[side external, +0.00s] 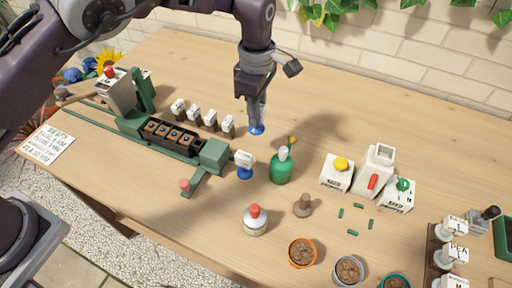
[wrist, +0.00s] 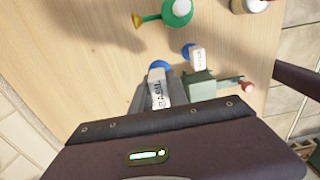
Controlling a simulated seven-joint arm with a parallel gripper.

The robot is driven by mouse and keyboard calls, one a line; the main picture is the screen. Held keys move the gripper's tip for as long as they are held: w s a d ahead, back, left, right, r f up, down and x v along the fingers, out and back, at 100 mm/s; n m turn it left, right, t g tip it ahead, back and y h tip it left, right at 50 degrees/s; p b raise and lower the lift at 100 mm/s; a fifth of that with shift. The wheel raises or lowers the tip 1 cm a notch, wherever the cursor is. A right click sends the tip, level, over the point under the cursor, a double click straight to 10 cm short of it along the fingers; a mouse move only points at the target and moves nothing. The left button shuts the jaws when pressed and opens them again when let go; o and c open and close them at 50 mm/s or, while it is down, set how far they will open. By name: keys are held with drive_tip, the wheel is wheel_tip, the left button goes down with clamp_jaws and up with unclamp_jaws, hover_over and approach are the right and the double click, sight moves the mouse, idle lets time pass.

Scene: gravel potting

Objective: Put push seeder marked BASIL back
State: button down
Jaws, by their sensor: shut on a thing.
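My gripper (side external: 257,120) is shut on the push seeder marked BASIL (wrist: 157,92) and holds it above the table. In the wrist view its white label reads BASIL and its blue end (wrist: 158,65) sticks out past the fingers. In the side view mostly the blue end (side external: 257,130) shows below the fingers; the rest is hidden. A second blue-ended seeder with a white label (side external: 244,160) stands on the table beside the green tray device; it also shows in the wrist view (wrist: 198,60). A dark rack (side external: 431,262) at the lower right holds several white labelled seeders (side external: 452,252).
White seed boxes (side external: 338,173) and pots (side external: 302,252) stand right. The table's back middle is clear.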

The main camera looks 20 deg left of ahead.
wheel_tip(320, 180, down, 9)
drive_tip(key=shift+f, duration=0.1)
drive_tip(key=c, duration=1.3)
unclamp_jaws()
